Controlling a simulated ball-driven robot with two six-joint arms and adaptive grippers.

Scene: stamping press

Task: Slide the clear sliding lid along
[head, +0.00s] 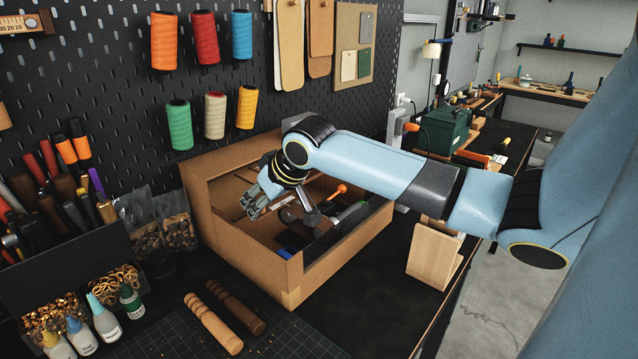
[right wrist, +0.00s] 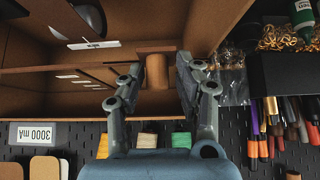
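The clear sliding lid itself cannot be made out for sure in either view. A brown wooden cylinder, like a knob (right wrist: 157,72), is in the right wrist view, with a flat brown piece at its end. My left gripper is not in view.
Glue bottles (head: 103,315) and parts bins stand at the front left. Two wooden handles (head: 212,322) lie on the mat before the box. A wooden block (head: 433,254) stands right of it. Thread spools (head: 179,124) hang on the pegboard behind.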

